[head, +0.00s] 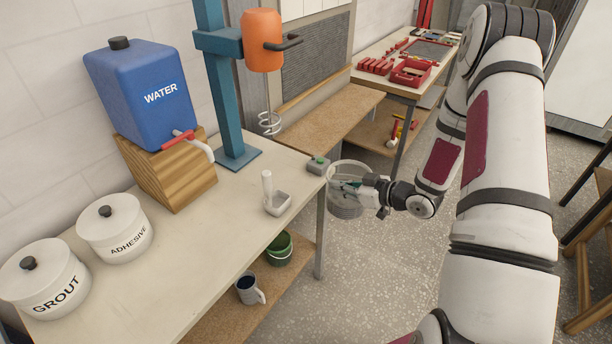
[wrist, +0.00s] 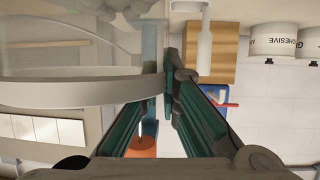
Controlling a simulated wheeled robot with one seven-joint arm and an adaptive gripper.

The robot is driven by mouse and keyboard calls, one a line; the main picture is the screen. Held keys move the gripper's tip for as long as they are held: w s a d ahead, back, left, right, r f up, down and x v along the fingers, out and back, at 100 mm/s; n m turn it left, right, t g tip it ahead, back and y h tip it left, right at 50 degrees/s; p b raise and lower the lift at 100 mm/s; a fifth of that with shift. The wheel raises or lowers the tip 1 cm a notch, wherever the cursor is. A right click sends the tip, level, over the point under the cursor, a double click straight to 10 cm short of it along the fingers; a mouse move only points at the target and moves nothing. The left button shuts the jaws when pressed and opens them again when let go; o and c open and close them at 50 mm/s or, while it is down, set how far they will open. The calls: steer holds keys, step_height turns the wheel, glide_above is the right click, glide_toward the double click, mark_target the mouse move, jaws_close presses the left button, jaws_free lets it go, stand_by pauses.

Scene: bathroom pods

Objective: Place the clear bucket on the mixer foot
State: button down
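The clear bucket (head: 346,205) is a see-through round tub just off the table's right corner, above the floor. My gripper (head: 350,185) reaches it from the right and is shut on its wall. In the wrist view the bucket's pale rim band (wrist: 80,92) fills the left side, and the teal fingers of my gripper (wrist: 168,88) meet at its edge. The mixer has a teal post, an orange motor (head: 262,42) and a wire whisk (head: 269,123). Its flat teal mixer foot (head: 240,160) lies on the table with nothing on it.
On the table (head: 190,245) are a blue water tank (head: 140,95) on a wooden block, two white lidded pots (head: 113,228), a white-handled scoop (head: 276,200) and a small control box (head: 318,164) near the bucket. A green bucket (head: 279,250) and a mug (head: 247,289) sit below.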

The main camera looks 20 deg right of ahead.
steer(key=w+a+f+b, duration=0.1)
steer(key=w+a+b, duration=0.7)
steer(key=w, duration=0.5)
steer(key=w+a+f+b, duration=0.2)
steer(key=w+a+b, duration=0.6)
steer(key=w, duration=0.6)
steer(key=shift+a+f+b, duration=0.15)
steer(key=shift+a+b, duration=0.15)
steer(key=shift+b, duration=0.25)
steer(key=c, duration=2.2)
jaws_free()
steer(key=shift+s+f, duration=0.1)
steer(key=shift+f, duration=0.15)
steer(key=o, duration=0.4)
steer(key=shift+r, duration=0.15)
